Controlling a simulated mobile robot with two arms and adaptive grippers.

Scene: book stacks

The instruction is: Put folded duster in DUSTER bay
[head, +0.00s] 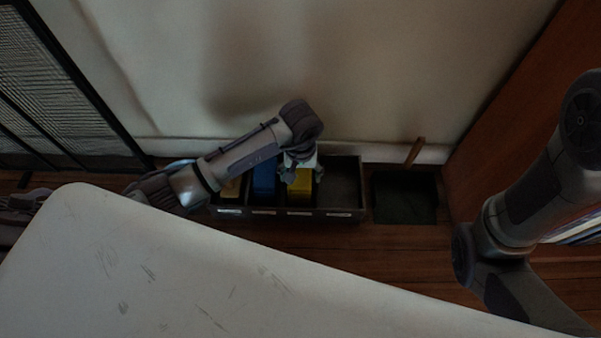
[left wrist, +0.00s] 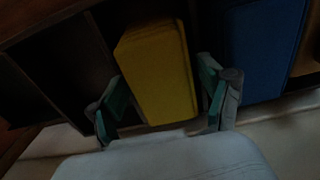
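A yellow folded cloth block (head: 300,190), which looks like the folded duster, stands in the third bay from the left of a dark divided tray (head: 341,214). It also shows in the left wrist view (left wrist: 157,72). My left gripper (head: 296,172) points down over that bay. In the left wrist view its green-padded fingers (left wrist: 163,102) are apart, one on each side of the yellow block's near end, with small gaps visible. Pale labels sit on the tray's front, too small to read. My right arm shows at the right, but its gripper is out of view.
A blue block (head: 264,178) fills the bay left of the yellow one, and a tan item (head: 231,188) is in the leftmost bay. The rightmost bay is empty. A dark square bin (head: 405,205) with a wooden handle (head: 415,152) stands right of the tray. A pale wall is behind.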

